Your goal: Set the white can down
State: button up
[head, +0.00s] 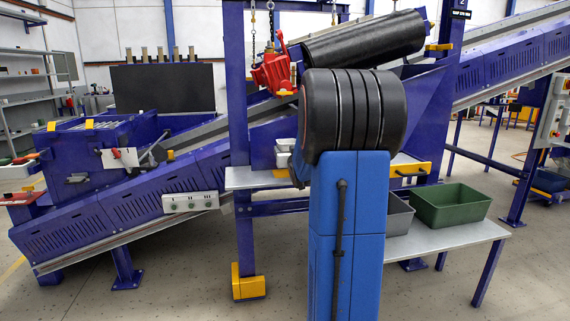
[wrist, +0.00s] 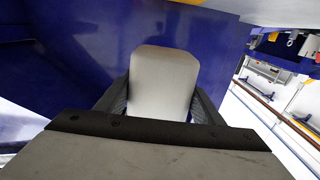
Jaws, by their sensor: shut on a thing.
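The white can (wrist: 163,75) fills the middle of the wrist view, pale and smooth with a rounded far end. My gripper (wrist: 162,100) is shut on it, with one dark finger along each side. In the head view my own blue and black arm hides most of the gripper area. A small pale shape (head: 284,153) shows at the arm's left edge above a light grey shelf (head: 250,180); I cannot tell whether it is the can. What lies directly under the can is not clear.
A green bin (head: 451,206) and a grey bin (head: 398,213), partly behind my arm, stand on the bench (head: 455,238) at right. A blue frame post (head: 240,100) and sloping conveyor (head: 120,212) stand at left. A red magnet hoist (head: 273,72) hangs above. Blue panelling (wrist: 70,50) is close in the wrist view.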

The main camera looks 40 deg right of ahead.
jog(key=shift+w+d+f, duration=0.4)
jog(key=shift+w, duration=0.25)
jog(key=shift+w+d+f, duration=0.4)
jog(key=shift+w+d, duration=0.05)
jog(key=shift+w, duration=0.25)
jog(key=shift+w+d+f, duration=0.4)
jog(key=shift+w, duration=0.25)
jog(key=shift+w+d+f, duration=0.1)
jog(key=shift+f, duration=1.05)
jog(key=shift+w+f, duration=0.1)
jog(key=shift+f, duration=1.05)
jog(key=shift+f, duration=0.1)
jog(key=o, duration=1.1)
